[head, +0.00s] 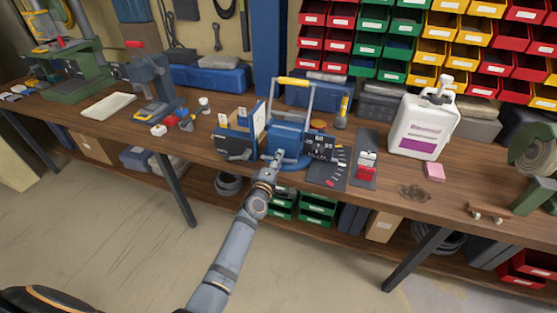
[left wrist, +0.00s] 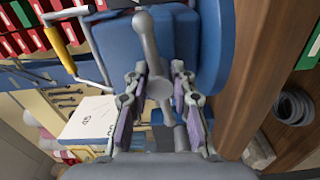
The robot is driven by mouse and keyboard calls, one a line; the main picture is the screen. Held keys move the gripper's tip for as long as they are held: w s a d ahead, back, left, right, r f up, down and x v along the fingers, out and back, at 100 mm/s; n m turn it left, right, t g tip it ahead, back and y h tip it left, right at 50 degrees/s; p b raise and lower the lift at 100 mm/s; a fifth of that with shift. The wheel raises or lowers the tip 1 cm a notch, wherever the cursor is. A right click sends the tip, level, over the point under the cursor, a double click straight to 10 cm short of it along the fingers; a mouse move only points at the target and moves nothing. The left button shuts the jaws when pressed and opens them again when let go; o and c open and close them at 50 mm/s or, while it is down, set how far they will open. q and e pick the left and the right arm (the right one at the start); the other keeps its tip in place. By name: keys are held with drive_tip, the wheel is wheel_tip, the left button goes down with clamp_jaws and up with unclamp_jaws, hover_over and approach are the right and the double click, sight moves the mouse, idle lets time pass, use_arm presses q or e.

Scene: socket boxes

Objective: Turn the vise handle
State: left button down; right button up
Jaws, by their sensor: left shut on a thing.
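The blue vise (head: 287,140) stands at the front edge of the wooden bench, near the middle of the head view. Its blue body (left wrist: 182,20) fills the upper middle of the left wrist view. The grey vise handle (left wrist: 147,40) is a bar with a round hub, slanting between the fingers. My left gripper (head: 278,157) reaches the front of the vise from below. In the left wrist view its purple-padded fingers (left wrist: 160,108) lie on both sides of the handle's hub, shut on it. The fingertip contact is partly hidden. My right gripper is not in view.
A white jug (head: 422,122) stands further right. The bench edge (left wrist: 240,80) is close beside the vise.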

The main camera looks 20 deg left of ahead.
use_arm(q)
drive_tip(key=shift+f, duration=0.1)
drive_tip(key=c, duration=1.1)
unclamp_jaws()
drive_tip(key=s, duration=1.2)
drive_tip(key=shift+a, duration=0.2)
